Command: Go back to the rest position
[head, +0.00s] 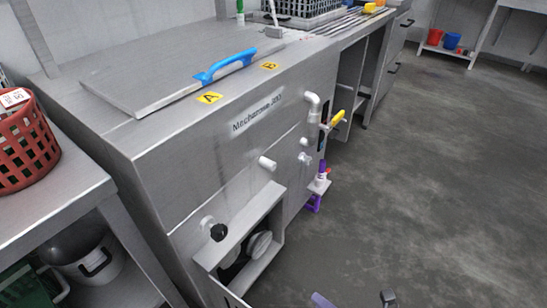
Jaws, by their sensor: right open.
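Only small parts at the bottom edge of the head view look like my right gripper (355,299): a purplish tip and a dark grey tip, set apart with a gap between them. It is open, nothing shows between the tips, and the floor lies behind it. The rest of this gripper and its arm are cut off by the frame. My left gripper is not in view. The steel washing machine (185,160) stands to the left of the tips, apart from them. Its flat lid has a blue handle (225,66) and lies closed.
A red basket (22,145) stands on a steel table at the left. Pipes, a yellow-handled valve (338,117) and a purple fitting (313,203) stick out from the machine's front. An open recess sits low on it. The grey floor (430,180) at the right is clear.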

